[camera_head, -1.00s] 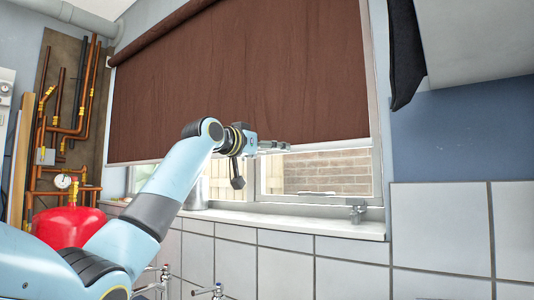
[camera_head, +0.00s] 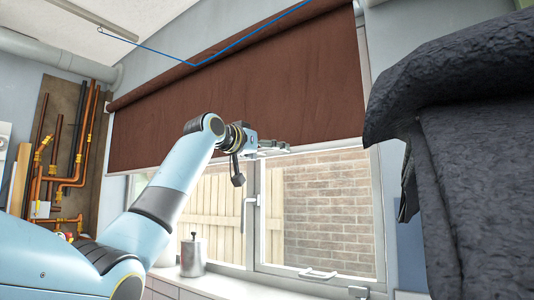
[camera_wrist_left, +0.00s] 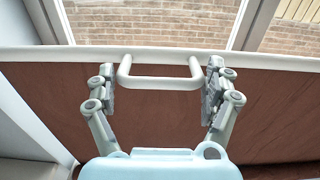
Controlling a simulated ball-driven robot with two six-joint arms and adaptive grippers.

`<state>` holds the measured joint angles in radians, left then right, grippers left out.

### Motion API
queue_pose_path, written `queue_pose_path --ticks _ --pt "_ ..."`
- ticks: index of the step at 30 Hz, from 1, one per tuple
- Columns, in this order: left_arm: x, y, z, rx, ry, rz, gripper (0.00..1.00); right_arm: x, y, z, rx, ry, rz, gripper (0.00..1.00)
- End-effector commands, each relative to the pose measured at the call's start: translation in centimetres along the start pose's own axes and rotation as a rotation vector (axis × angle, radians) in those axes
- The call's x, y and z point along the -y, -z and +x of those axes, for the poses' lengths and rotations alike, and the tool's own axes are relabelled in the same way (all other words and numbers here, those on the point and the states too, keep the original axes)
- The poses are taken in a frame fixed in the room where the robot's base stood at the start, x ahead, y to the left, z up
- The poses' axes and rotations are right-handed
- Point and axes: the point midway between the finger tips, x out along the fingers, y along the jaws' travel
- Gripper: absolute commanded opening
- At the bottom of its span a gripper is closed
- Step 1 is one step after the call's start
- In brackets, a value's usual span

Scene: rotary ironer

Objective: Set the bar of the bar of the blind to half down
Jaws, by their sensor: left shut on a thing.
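The brown blind (camera_head: 240,95) hangs over the upper part of the window. Its pale bar (camera_wrist_left: 50,53) runs along the lower edge, with the window showing below it in the head view. A white U-shaped handle (camera_wrist_left: 160,84) sticks out from the bar in the left wrist view. My left gripper (camera_head: 278,147) is at the bar; it also shows in the left wrist view (camera_wrist_left: 161,72), with one finger against each side of the handle. It is shut on the handle. My right gripper is not in view.
A dark, rough cloth-like thing (camera_head: 460,130) fills the right side. A metal canister (camera_head: 193,255) stands on the sill, below my left arm. Copper pipes (camera_head: 75,160) are on the left wall. A thin blue line (camera_head: 165,55) crosses above the blind.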

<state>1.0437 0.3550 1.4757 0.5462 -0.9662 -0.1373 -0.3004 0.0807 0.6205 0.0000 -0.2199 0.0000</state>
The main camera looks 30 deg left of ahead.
Motion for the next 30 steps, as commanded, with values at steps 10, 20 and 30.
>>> queue_pose_path --ticks 10,20,30 --pt "0.0 0.2 0.0 -0.004 0.001 -0.001 0.28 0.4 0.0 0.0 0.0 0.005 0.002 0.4" --pt "0.0 0.1 0.0 -0.001 0.0 0.0 1.0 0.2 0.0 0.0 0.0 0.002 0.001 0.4" --pt "0.2 0.0 -3.8 -0.001 0.004 0.006 1.0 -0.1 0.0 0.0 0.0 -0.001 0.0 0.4"
